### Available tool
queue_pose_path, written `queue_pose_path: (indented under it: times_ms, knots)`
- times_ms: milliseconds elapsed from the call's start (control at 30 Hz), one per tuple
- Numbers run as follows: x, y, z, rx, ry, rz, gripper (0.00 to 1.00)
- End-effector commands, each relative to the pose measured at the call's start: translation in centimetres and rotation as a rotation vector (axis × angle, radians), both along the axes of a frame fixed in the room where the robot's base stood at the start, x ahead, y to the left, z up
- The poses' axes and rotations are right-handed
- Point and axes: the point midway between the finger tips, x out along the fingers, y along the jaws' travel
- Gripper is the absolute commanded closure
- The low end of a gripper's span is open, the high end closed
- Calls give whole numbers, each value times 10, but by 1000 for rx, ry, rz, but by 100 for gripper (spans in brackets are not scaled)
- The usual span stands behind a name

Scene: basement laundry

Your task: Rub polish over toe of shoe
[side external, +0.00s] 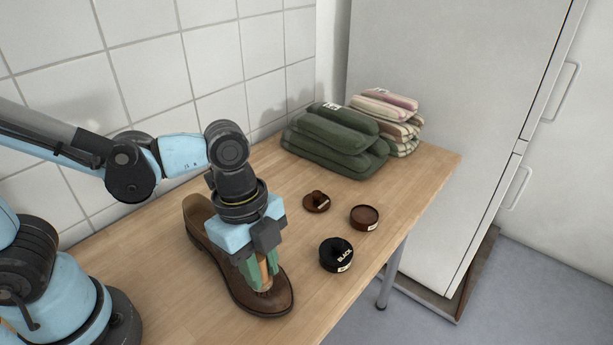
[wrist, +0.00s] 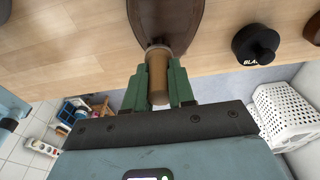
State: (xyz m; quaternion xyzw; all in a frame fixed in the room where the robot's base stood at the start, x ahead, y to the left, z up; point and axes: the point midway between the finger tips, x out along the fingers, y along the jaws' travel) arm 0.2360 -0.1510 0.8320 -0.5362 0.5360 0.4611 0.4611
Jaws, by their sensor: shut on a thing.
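A brown leather shoe (side external: 237,289) lies on the wooden table, its toe toward the front of the side view. Its brown end also shows at the top of the wrist view (wrist: 165,18). My gripper (side external: 263,275) points down over the toe, with green fingers shut on a tan wooden handle (wrist: 157,78). The handle's lower end meets or almost touches the toe; the tool's working end is mostly hidden. A black tin marked BLACK (side external: 335,258) stands right of the shoe and shows in the wrist view (wrist: 256,44). An open brown tin (side external: 364,217) stands behind it.
A small brown knobbed lid (side external: 317,202) lies left of the brown tin. Folded green towels (side external: 333,142) and striped towels (side external: 388,117) are stacked at the table's back. A white cabinet (side external: 440,110) stands beyond. A white basket (wrist: 285,108) is on the floor.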

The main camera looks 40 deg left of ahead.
Motion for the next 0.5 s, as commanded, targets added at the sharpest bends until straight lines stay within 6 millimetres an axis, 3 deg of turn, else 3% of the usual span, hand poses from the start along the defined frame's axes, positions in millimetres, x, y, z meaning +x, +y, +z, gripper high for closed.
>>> queue_pose_path:
  times_ms: [233, 500]
  knots:
    - [24, -1, -3, 0, 0, 1, 100]
    - [-1, 0, -4, 0, 1, -3, 100]
